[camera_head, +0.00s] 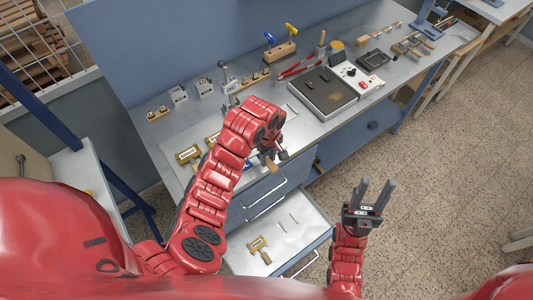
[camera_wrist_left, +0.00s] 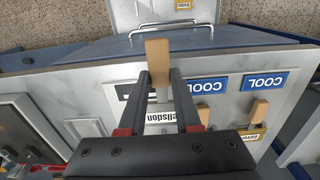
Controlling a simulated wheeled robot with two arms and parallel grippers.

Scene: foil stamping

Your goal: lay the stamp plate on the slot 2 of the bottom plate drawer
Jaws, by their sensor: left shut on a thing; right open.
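My left gripper (camera_head: 270,158) is shut on the stamp plate, whose wooden handle (camera_head: 268,163) shows at the bench's front edge. In the left wrist view the handle (camera_wrist_left: 158,58) sticks out past the fingers (camera_wrist_left: 163,85); the plate's body is mostly hidden. The bottom plate drawer (camera_head: 312,222) is pulled open below, to the right of the left arm. A brass plate with a wooden handle (camera_head: 259,247) lies in its near left part, and short thin dividers stand farther back. My right gripper (camera_head: 372,195) is open and empty, right of the drawer.
On the bench (camera_head: 330,120), brass plates (camera_head: 188,154) lie left of my arm. Blue COOL signs (camera_wrist_left: 264,80) show in the wrist view. A dark hot plate unit (camera_head: 323,94) stands at the back right. Drawer handles and fronts lie between bench and open drawer.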

